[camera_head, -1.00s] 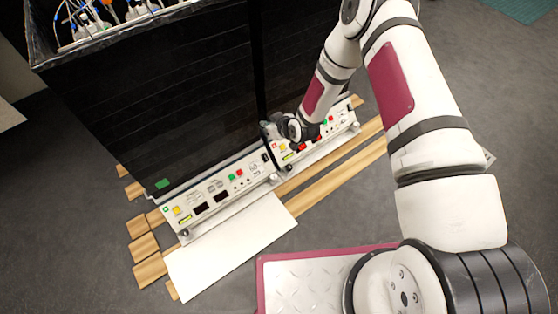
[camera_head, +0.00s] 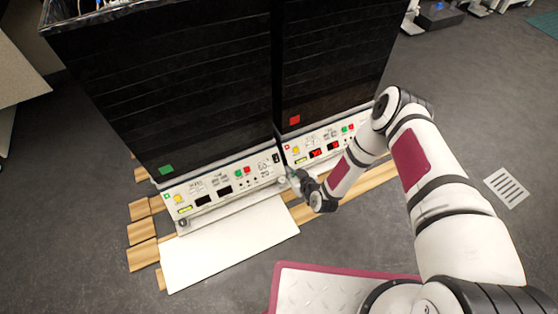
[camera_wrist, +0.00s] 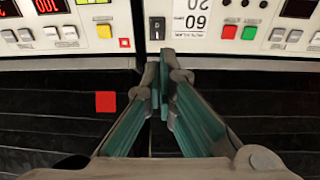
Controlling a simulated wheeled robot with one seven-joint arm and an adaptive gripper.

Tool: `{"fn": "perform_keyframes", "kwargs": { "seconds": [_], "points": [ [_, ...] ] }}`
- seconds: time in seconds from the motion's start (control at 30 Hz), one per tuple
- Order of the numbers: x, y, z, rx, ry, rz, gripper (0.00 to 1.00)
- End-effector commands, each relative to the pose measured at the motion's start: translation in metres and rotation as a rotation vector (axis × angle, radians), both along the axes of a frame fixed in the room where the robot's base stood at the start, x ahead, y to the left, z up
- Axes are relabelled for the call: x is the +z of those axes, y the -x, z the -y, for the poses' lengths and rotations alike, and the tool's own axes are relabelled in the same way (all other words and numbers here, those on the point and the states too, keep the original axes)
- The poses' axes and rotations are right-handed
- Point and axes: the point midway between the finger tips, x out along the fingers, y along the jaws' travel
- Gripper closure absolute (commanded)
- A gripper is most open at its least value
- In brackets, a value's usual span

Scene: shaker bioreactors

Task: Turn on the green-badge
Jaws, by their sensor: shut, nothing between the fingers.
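The green badge (camera_head: 166,170) is on the lower front of the left black cabinet. Below it, the left white control panel (camera_head: 238,184) has dark displays, green and red buttons, and a black rocker switch (camera_head: 276,158) at its right end. In the wrist view, where the panels appear upside down, that switch (camera_wrist: 157,28) is just beyond my fingertips. My gripper (camera_wrist: 160,62) is shut and empty, in front of the seam between panels. In the head view my gripper (camera_head: 293,175) is low beside the switch end. I cannot tell whether it touches anything.
The right cabinet has a red badge (camera_head: 294,120), and its panel (camera_head: 337,132) has lit red displays. A white board (camera_head: 225,245) and wooden slats (camera_head: 143,232) lie on the floor before the cabinets.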

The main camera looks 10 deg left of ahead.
Motion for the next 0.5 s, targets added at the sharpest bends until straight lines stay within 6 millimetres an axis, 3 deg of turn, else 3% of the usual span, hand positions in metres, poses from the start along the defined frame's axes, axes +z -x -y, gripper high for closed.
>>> {"fn": "perform_keyframes", "kwargs": {
  "seconds": [0.23, 0.5],
  "points": [
    [-0.008, -0.008, -0.006, 0.001, 0.0, 0.001, 1.0],
    [-0.037, -0.042, -0.028, 0.0, 0.001, 0.002, 1.0]
  ]
}}
